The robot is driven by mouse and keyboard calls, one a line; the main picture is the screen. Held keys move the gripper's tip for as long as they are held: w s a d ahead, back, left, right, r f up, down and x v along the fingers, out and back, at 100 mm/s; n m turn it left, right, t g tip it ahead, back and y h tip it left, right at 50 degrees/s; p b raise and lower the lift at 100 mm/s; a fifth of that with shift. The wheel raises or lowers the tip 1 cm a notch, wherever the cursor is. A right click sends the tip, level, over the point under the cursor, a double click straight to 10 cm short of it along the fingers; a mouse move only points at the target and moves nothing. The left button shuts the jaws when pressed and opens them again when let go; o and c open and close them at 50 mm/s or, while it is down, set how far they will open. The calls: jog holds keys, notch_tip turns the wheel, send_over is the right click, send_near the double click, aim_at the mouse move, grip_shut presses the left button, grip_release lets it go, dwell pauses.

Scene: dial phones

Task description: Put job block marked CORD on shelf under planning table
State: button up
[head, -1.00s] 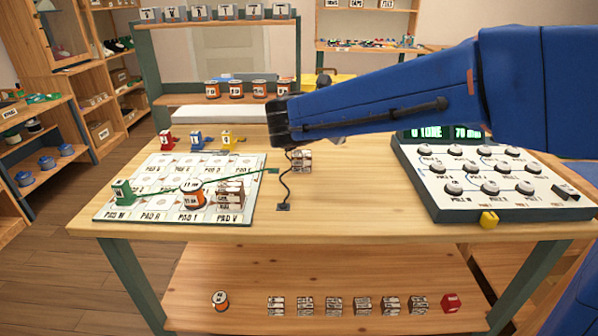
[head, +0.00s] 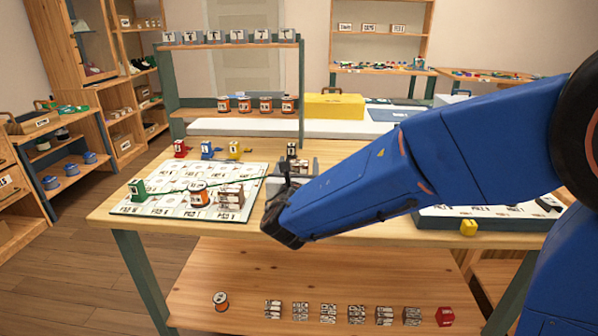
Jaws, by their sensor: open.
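My gripper (head: 292,172) is low over the front middle of the planning table (head: 375,150), its fingers pointing away from me and partly hidden by my dark wrist. It is open. A small white and dark block (head: 291,150) shows just beyond the fingers; its marking is too small to read. I cannot tell whether the fingers touch it. Another block stack (head: 231,195) stands on the pad board, left of my gripper. The shelf (head: 240,275) under the table holds a row of several similar blocks (head: 328,312). No CORD marking is legible.
The pad board (head: 160,208) carries an orange spool (head: 199,194) and a green piece (head: 138,189) with a green cord. A dial panel (head: 440,222) lies at right, partly behind my arm. A red block (head: 445,316) ends the shelf row; the shelf's rear is bare.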

jog(key=shift+f, duration=0.75)
jog(key=shift+w, duration=0.25)
jog(key=shift+w+d, duration=0.15)
jog(key=shift+w, duration=3.4)
jog(key=c, duration=1.3)
jog(key=shift+o, duration=0.2)
